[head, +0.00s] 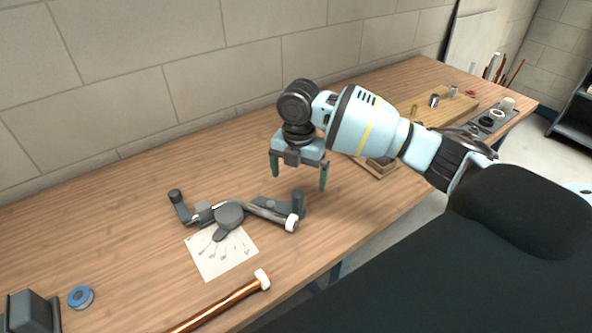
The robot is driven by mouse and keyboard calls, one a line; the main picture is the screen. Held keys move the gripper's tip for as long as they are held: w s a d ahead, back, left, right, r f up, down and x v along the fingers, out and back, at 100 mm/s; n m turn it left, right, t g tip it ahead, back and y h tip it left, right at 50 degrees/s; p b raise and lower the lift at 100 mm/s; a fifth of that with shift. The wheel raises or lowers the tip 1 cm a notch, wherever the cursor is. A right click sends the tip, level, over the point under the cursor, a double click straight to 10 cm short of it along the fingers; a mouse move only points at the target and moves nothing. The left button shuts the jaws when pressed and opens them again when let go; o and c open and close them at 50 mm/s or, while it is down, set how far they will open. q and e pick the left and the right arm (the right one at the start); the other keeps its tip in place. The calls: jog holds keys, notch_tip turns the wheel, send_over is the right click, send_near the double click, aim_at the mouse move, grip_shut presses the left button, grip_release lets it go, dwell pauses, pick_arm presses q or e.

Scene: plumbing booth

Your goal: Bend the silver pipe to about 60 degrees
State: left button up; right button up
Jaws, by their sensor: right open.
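The silver pipe (268,214) lies in the dark grey bender (229,214) on the workbench, with a white end at its right. The pipe looks about straight where it shows; the part inside the bender is hidden. One dark handle (178,199) of the bender stands at its left, and another dark upright grip (298,202) is at its right. My right gripper (298,184) is open and empty, pointing down above and behind the bender's right end, apart from it as far as I can tell. My left gripper is not in view.
A paper sheet (222,257) with drawings lies under the bender's front. A copper pipe (225,305) and a blue tape roll (81,298) lie in front. A wooden board (437,112) with small fittings is at the back right. A block wall runs behind the bench.

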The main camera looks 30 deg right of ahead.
aim_at(298, 193)
jog(key=shift+f+b, duration=0.3)
jog(key=shift+f, duration=1.1)
jog(key=shift+f+b, duration=1)
jog(key=shift+f, duration=1.2)
jog(key=shift+w+f, duration=0.1)
jog(key=shift+f, duration=0.3)
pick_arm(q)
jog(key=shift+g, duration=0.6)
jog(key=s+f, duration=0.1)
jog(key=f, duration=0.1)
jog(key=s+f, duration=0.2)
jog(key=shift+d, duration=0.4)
pick_arm(e)
jog(key=shift+r, duration=0.1)
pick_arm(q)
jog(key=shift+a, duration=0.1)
pick_arm(e)
jog(key=c, duration=1.4)
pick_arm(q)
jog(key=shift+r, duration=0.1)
